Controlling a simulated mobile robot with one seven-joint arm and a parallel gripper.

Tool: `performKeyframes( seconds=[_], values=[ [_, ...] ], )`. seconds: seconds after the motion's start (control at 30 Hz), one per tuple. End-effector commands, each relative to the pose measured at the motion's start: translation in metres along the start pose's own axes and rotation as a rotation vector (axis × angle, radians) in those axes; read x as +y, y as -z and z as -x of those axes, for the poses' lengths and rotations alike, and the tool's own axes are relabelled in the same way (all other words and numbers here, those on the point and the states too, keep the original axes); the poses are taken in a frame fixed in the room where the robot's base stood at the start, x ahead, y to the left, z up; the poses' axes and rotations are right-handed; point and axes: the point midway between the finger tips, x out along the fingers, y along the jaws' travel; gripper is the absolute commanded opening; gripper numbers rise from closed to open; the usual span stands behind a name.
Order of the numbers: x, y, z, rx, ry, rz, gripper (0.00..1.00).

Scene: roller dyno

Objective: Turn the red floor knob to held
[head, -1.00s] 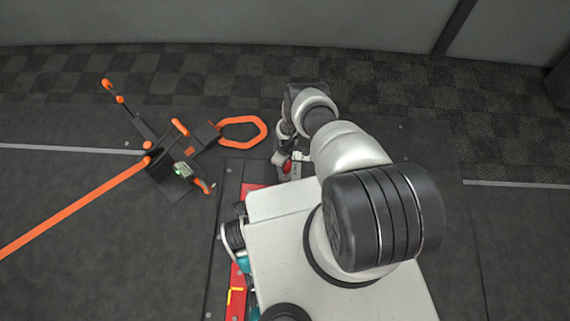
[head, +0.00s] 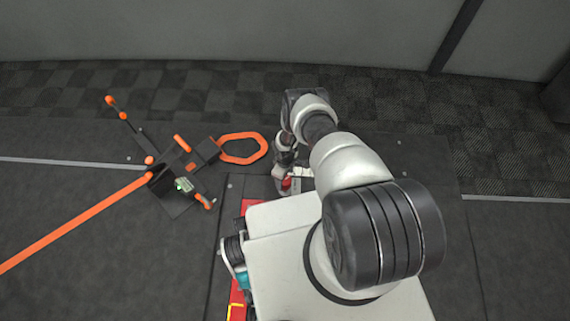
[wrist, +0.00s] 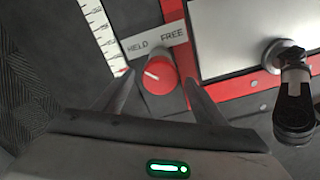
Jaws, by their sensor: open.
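The red floor knob (wrist: 158,77) is round with a short white mark on its top. A label plate (wrist: 153,40) above it reads HELD on the left and FREE on the right. The mark points left, toward the HELD side, though its exact angle is hard to tell. My gripper (wrist: 159,80) is open, one finger on each side of the knob. I cannot tell whether the fingers touch it. In the head view the red knob (head: 286,183) shows small below my wrist, and the fingers are mostly hidden.
A white ruled scale (wrist: 102,30) lies left of the label. A red strip (wrist: 174,12) and a pale plate (wrist: 245,40) lie right, with a dark round-headed fitting (wrist: 294,105).

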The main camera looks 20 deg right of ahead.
Motion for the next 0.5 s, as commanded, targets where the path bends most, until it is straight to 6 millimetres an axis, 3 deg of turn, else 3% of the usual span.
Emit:
performKeyframes(
  seconds=[0.03,0.2,0.5],
  values=[
    [0.001,0.001,0.020,0.000,0.000,0.002,0.65],
    [0.001,0.001,0.063,0.000,-0.002,0.002,0.65],
    [0.001,0.000,0.123,0.000,-0.001,0.001,0.65]
  ],
)
